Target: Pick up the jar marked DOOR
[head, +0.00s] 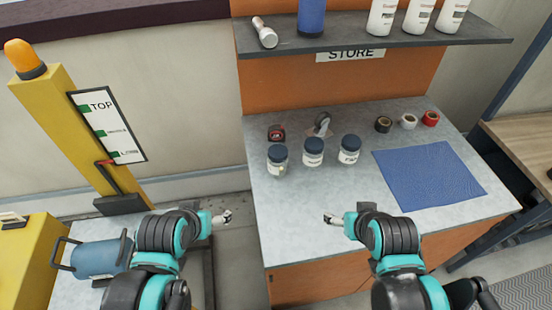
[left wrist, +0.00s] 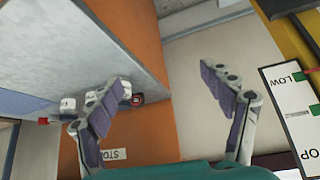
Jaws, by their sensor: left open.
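Three white jars with dark blue lids stand upright in a row on the grey counter (head: 330,205): a left jar (head: 277,161), a middle jar (head: 313,152) and a right jar (head: 349,150). Their labels are too small to read, so I cannot tell which is marked DOOR. My left gripper (head: 222,217) is open and empty, left of the counter and apart from the jars. Its spread fingers (left wrist: 165,75) show in the left wrist view. My right gripper (head: 333,219) is over the counter's front part, nearer than the jars; its opening is unclear.
A tape measure (head: 276,133), a caster (head: 322,123) and several tape rolls (head: 409,121) lie behind the jars. A blue mat (head: 430,175) lies at right. A shelf (head: 350,43) with bottles hangs above. A yellow post (head: 80,130) stands at left.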

